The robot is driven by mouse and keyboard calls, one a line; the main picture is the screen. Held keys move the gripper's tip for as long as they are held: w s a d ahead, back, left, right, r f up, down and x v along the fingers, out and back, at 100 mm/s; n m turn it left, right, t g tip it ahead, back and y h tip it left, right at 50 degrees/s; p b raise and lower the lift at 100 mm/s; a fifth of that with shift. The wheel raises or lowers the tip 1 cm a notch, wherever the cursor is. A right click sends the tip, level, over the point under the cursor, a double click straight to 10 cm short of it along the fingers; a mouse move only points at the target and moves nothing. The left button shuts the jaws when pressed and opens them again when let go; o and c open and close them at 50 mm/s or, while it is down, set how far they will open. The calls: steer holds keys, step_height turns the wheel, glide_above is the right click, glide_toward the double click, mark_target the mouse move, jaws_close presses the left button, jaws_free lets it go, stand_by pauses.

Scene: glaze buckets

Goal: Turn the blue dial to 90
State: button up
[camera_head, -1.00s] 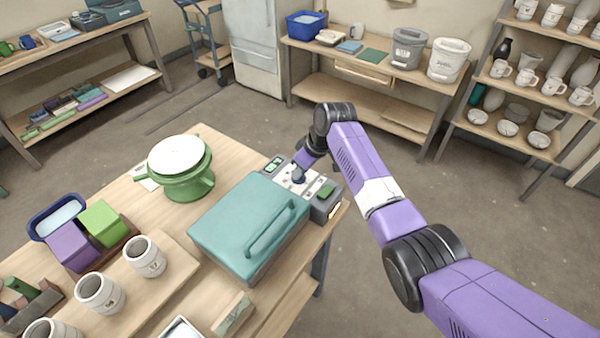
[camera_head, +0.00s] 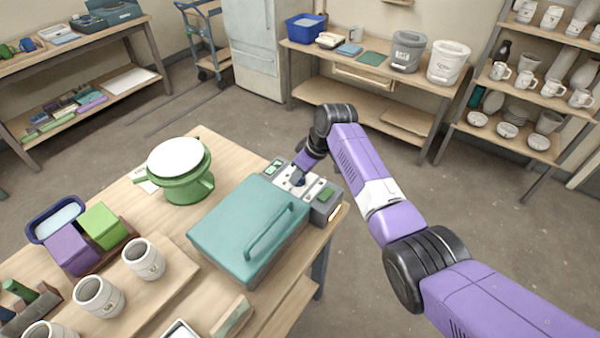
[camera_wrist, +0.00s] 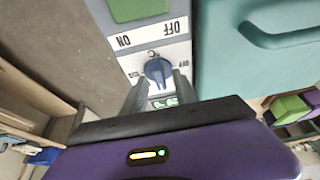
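The blue dial (camera_wrist: 157,72) sits on the pale control plate of the teal-lidded machine (camera_head: 240,225), with its ridge running roughly up and down in the wrist view. Small markings stand around it; one reads OFF, and the other is too small to read surely. My gripper (camera_wrist: 160,88) is over the plate, its two fingers apart on either side of the dial. A gap seems to show between the dial and each finger. A small lit green display (camera_wrist: 163,102) lies just below the dial, partly hidden; its digits are unclear. In the head view my gripper mostly covers the dial.
A green switch (camera_head: 326,193) marked ON and OFF sits beside the dial. The machine's lid handle (camera_wrist: 285,35) rises close by. A green banding wheel (camera_head: 185,185), mugs (camera_head: 143,259) and colored blocks (camera_head: 103,225) share the table. Open floor lies right of the table.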

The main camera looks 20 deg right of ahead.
steer(key=v, duration=0.7)
steer(key=shift+r+b, duration=0.35)
steer(key=shift+r, duration=0.05)
steer(key=w+r+m+t, duration=0.3)
steer(key=w+r+t, duration=0.3)
steer(key=w+t, duration=0.1)
steer(key=s+f+m+t+h, duration=0.1)
steer(key=s+f+m+t, duration=0.1)
steer(key=s, duration=2.7)
steer(key=s+a+f+m+t+h+b, duration=0.1)
steer(key=s+m+t, duration=0.1)
steer(key=s, duration=2.8)
steer(key=shift+a+f+h+b, duration=0.25)
steer(key=shift+f+h+b, duration=0.05)
steer(key=shift+f+h, duration=0.1)
